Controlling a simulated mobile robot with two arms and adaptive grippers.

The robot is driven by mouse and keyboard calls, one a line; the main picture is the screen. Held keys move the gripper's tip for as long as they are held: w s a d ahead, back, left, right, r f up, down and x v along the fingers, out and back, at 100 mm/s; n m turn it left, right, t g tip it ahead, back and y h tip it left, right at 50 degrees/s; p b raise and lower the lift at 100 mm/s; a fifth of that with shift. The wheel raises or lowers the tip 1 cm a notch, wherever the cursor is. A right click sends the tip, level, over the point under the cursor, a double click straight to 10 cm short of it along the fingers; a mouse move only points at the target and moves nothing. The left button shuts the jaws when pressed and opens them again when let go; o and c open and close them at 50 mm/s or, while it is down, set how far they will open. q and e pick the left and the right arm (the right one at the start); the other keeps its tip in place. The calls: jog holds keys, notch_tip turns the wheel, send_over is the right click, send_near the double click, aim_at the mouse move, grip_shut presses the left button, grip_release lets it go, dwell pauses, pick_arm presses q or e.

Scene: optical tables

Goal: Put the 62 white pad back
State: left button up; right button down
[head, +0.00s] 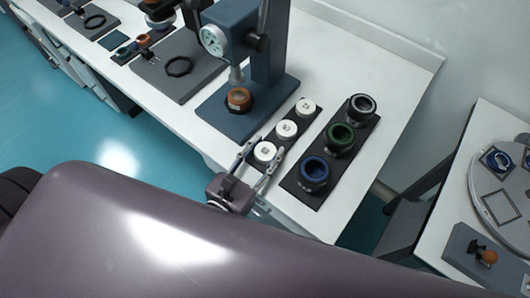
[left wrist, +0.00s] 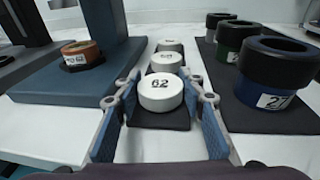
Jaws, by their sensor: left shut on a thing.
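The white pad labelled 62 (head: 264,151) is the nearest of three white round pads in a row on a narrow black mat. In the left wrist view the same pad (left wrist: 160,94) shows its 62 label upright. My left gripper (head: 261,158) has one finger on each side of it and is shut on it. The pad is at the near end of the black mat (left wrist: 168,119); I cannot tell whether it rests fully on it. The other two white pads (head: 287,128) (head: 306,106) stand behind it. My right gripper is not in view.
A press with a dial (head: 213,39) and a blue base (head: 222,118) stands left of the pads, with an orange ring part (head: 239,98) on it. A dark mat to the right holds black, green and blue ring parts (head: 314,171). The back right tabletop is clear.

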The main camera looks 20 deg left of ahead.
pick_arm(q)
jog(key=shift+f, duration=0.15)
jog(key=o, duration=1.1)
jog(key=shift+o, duration=0.2)
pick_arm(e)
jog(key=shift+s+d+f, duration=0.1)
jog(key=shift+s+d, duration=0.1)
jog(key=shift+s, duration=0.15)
pick_arm(q)
jog(key=shift+r, duration=0.3)
jog(key=b+v, duration=0.5)
jog(key=v, duration=0.7)
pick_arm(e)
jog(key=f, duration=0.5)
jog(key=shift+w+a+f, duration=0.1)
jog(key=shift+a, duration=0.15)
